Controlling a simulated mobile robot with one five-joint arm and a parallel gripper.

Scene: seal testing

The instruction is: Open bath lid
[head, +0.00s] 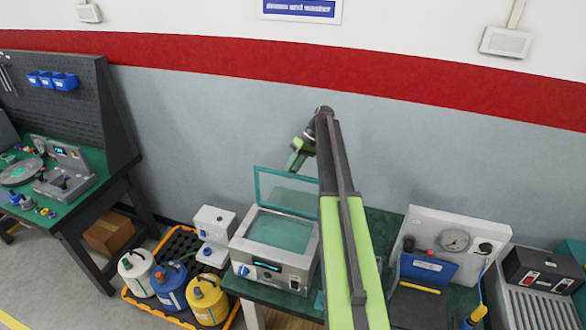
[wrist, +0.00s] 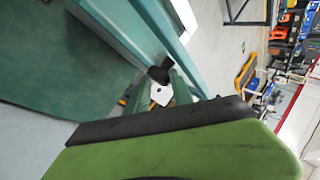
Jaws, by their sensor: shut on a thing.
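The bath (head: 243,257) is a grey box with a small lit display on its front and a pale teal basin on top. Its lid (head: 257,190), a clear pane in a teal frame, stands raised and roughly upright at the back of the bath. My gripper (head: 297,160) is at the lid's top edge and shut on the lid. My arm hides the right side of the lid. In the wrist view, the teal lid frame (wrist: 130,35) runs diagonally past my green finger with its black pad. The exact contact is partly hidden there.
A small white-grey unit (head: 213,232) stands left of the bath. White, blue and yellow canisters (head: 172,290) sit in an orange-edged tray on the floor. A panel with a gauge (head: 455,240) is at right. The wall (head: 200,130) is close behind the lid.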

